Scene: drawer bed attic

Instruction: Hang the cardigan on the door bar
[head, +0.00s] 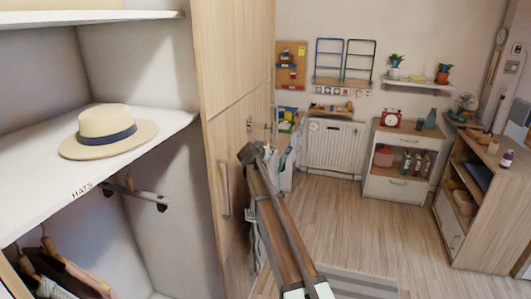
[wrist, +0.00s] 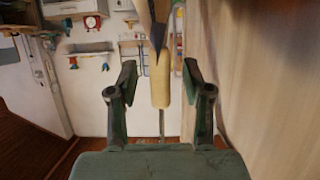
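My gripper (wrist: 160,72) is in the wrist view with its two dark green fingers spread apart. A pale, round-ended long piece (wrist: 160,88) with a dark navy strip lies between or beyond the fingers, with gaps on both sides. I cannot tell what it is or how far off. The wardrobe door (head: 227,130) is a tall pale wood panel with a vertical handle (head: 224,190). I cannot make out the door bar or tell which garment is the cardigan. Clothes on hangers (head: 72,268) show at the lower left.
A straw hat (head: 105,132) with a blue band sits on the white shelf marked HATS (head: 165,130). A short rail (head: 136,193) is below it. Farther back are a radiator (head: 335,145), a white cabinet (head: 400,160) and a wooden bookcase (head: 485,205). The floor before them is clear.

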